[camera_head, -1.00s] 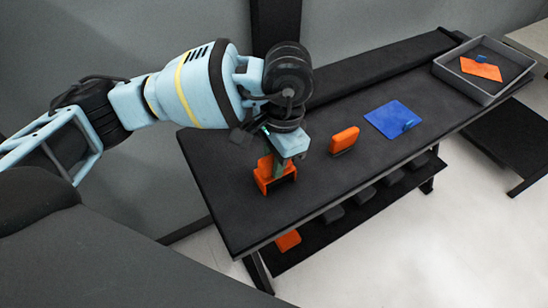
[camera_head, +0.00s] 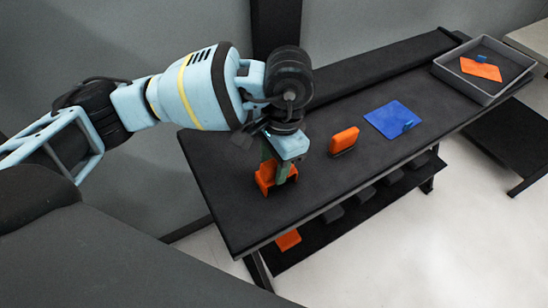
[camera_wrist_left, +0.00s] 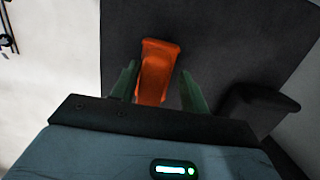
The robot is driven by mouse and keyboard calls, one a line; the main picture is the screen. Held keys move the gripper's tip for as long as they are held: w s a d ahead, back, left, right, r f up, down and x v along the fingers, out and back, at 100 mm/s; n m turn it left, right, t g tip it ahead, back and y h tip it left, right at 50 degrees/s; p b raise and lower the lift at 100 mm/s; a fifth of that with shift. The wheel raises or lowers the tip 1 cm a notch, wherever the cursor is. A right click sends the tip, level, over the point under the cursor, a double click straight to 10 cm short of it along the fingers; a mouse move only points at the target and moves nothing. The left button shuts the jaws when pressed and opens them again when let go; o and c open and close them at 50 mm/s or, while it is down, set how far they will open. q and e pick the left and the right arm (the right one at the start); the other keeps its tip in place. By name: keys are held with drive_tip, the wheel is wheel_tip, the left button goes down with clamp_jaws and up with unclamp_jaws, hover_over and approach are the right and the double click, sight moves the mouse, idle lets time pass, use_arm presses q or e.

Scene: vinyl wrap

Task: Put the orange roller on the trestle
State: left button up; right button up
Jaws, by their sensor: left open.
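An orange piece (camera_head: 264,181), which looks like the orange roller, stands on the near left end of the black work table (camera_head: 225,205), which may be the trestle. My left gripper (camera_head: 275,168) is over it, pointing down, with its green fingers open. In the left wrist view the orange piece (camera_wrist_left: 155,75) lies between the two spread fingers of my left gripper (camera_wrist_left: 160,85), with a gap showing on the right. Its underside is hidden. My right gripper is not in view.
An orange block with a dark edge (camera_head: 344,140) and a blue sheet (camera_head: 393,118) lie farther right on the table. A grey tray (camera_head: 488,95) holds an orange sheet. A long dark roll (camera_head: 375,68) runs along the back. Another orange item (camera_head: 288,240) is on the lower shelf.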

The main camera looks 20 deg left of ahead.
use_arm(q)
wheel_tip(320, 180, up, 13)
drive_tip(key=w, duration=0.1)
drive_tip(key=shift+w+d+f, duration=0.15)
drive_tip(key=shift+w+d, duration=0.05)
drive_tip(key=shift+d, duration=0.25)
